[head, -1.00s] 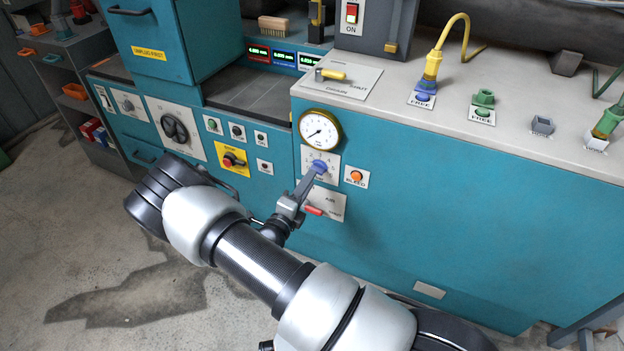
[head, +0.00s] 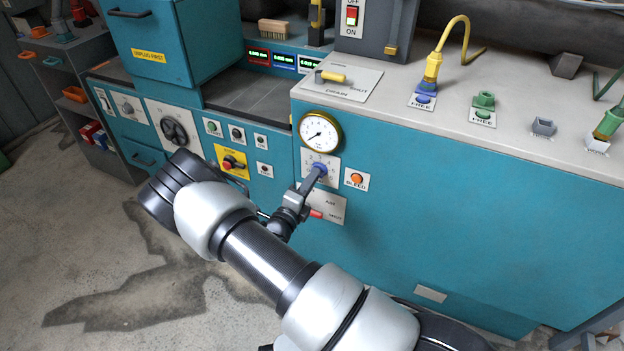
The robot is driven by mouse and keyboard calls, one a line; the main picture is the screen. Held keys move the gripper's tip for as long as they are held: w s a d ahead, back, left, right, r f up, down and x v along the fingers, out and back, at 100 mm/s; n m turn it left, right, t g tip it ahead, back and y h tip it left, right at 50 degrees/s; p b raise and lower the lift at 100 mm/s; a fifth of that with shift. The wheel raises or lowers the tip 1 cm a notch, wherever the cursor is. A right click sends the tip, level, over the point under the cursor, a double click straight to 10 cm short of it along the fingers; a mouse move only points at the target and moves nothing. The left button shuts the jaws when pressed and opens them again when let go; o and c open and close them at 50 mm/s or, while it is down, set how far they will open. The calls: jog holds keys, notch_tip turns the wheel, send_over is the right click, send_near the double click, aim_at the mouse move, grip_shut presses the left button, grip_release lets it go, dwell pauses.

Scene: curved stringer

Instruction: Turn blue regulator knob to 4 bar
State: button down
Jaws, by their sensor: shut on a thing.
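The blue regulator knob (head: 320,168) sits on a white numbered plate (head: 333,162) on the front of the teal machine. My gripper (head: 313,177) is at the knob and shut on it, covering its lower left part. The knob's exact setting is too small and too covered to read. The round gauge (head: 320,131) with a brass rim is directly above the knob. Its needle points to the lower left of the dial.
An orange BLEED button (head: 357,179) is close to the right of the knob. A red air lever (head: 316,213) on a white plate is just below my gripper. A yellow-plated red switch (head: 232,162) is to the left. The teal panel at right is clear.

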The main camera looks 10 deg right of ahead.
jog(key=shift+m, duration=0.3)
jog(key=m+p, duration=0.4)
jog(key=m, duration=1.9)
jog(key=shift+s+d, duration=0.1)
jog(key=shift+s, duration=0.05)
dwell(0.4)
jog(key=c, duration=1.9)
grip_release()
jog(key=shift+o, duration=0.2)
jog(key=shift+p, duration=0.3)
